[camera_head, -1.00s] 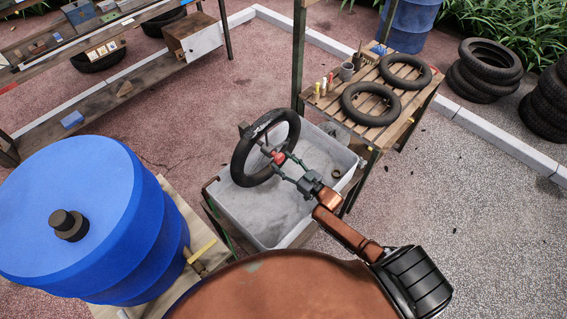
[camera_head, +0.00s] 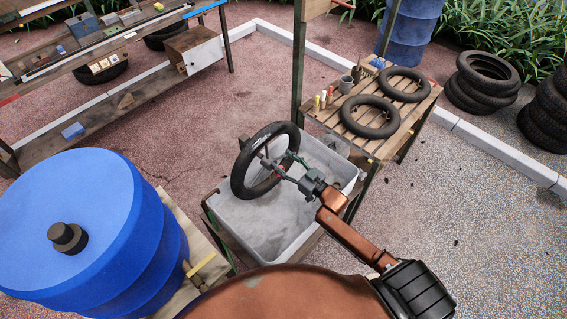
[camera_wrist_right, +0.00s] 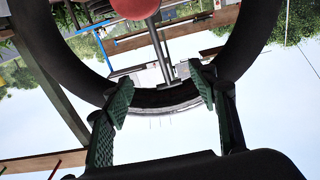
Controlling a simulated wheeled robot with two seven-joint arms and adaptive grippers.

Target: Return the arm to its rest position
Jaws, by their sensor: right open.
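A black inner tube (camera_head: 241,172) stands upright at the left side of the grey wash basin (camera_head: 232,213). It also rings the right wrist view (camera_wrist_right: 247,42). A red ball (camera_wrist_right: 137,8) on a metal rod (camera_wrist_right: 160,50) shows inside the ring there. My right gripper (camera_head: 283,163) reaches over the basin from the right, its fingertips close to the ring's opening. My left gripper is out of view.
A blue barrel (camera_head: 95,225) stands at the left. A slatted table (camera_head: 338,122) with two black tubes (camera_head: 369,117) and small items is behind right. Stacked tyres (camera_head: 484,80) are beyond it. A shelf rack (camera_head: 110,120) stands back left. Gravel at right is open.

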